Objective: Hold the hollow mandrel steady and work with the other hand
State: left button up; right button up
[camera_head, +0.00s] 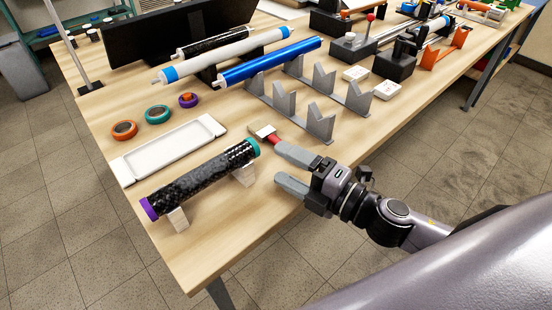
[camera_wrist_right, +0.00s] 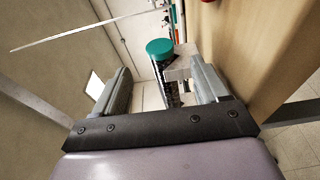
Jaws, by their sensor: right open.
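A black carbon-patterned tube, likely the mandrel (camera_head: 200,180), lies across two pale supports (camera_head: 178,219) at the near left of the table. It has a purple ring at its near-left end and a teal ring at its far-right end. My right gripper (camera_head: 276,161) is open and empty, just right of the teal end and apart from it in the head view. In the right wrist view the teal end (camera_wrist_right: 160,47) and part of the black tube show beyond the open fingers (camera_wrist_right: 163,85), beside a pale support (camera_wrist_right: 183,68). My left gripper is not in view.
A red-handled brush or scraper (camera_head: 264,131) lies by my right gripper's upper finger. A white tray (camera_head: 172,147) and several tape rolls (camera_head: 157,114) lie behind the tube. Grey V-supports (camera_head: 320,122) stand further right. The table's front edge is close to my gripper.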

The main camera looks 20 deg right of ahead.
aim_at(259, 153)
jog(key=shift+p+x, duration=0.3)
jog(key=shift+x, duration=0.45)
jog(key=p+x, duration=0.1)
jog(key=x, duration=0.3)
jog(key=shift+r, duration=0.15)
jog(key=shift+x, duration=0.85)
jog(key=c, duration=1.1)
jog(key=o, duration=1.1)
jog(key=shift+s, duration=0.1)
